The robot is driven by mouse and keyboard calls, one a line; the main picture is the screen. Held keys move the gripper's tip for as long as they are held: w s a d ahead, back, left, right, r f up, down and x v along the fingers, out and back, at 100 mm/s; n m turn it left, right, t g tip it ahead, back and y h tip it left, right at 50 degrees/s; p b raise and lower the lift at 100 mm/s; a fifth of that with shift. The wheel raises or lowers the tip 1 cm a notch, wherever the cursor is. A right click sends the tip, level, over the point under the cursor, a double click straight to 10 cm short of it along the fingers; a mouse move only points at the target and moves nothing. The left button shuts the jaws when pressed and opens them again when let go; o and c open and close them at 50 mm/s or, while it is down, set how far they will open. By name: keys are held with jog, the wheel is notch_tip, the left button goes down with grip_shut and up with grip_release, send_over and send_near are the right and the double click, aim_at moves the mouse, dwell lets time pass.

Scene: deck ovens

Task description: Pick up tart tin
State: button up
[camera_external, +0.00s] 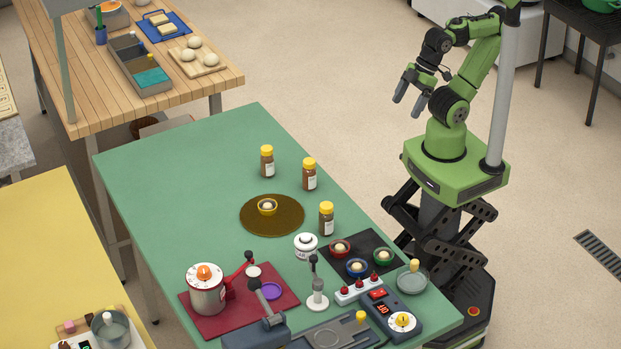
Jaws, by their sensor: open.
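Several small round tins with pale filling look like tart tins; I cannot tell which one the task names. A yellow tin (267,211) stands on a round brown mat (252,222) in the middle of the green table. A red tin (340,252), a blue tin (356,273) and a green tin (383,261) stand on a black tray (373,238) near the table's right edge. My gripper (409,104) is open and empty, raised beyond the table's right edge with its fingers pointing down, well away from all the tins.
Brown bottles with yellow caps (267,164) stand around the mat. A white jar (306,246) is left of the black tray. The green table's (180,165) far left is clear.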

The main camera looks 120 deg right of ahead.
jog(key=w+a+r+n+g, duration=0.2)
jog(key=w+a+r+n, duration=0.15)
jog(key=w, duration=0.55)
jog(key=n+g, duration=0.4)
jog(key=n, duration=0.2)
send_over(383, 259)
jog(key=f, duration=2.4)
jog(key=shift+w+f, duration=0.25)
jog(key=f, duration=0.5)
jog(key=shift+s+b, duration=0.35)
jog(key=shift+w+f, duration=0.1)
jog(key=shift+f, duration=0.3)
jog(key=c, duration=1.1)
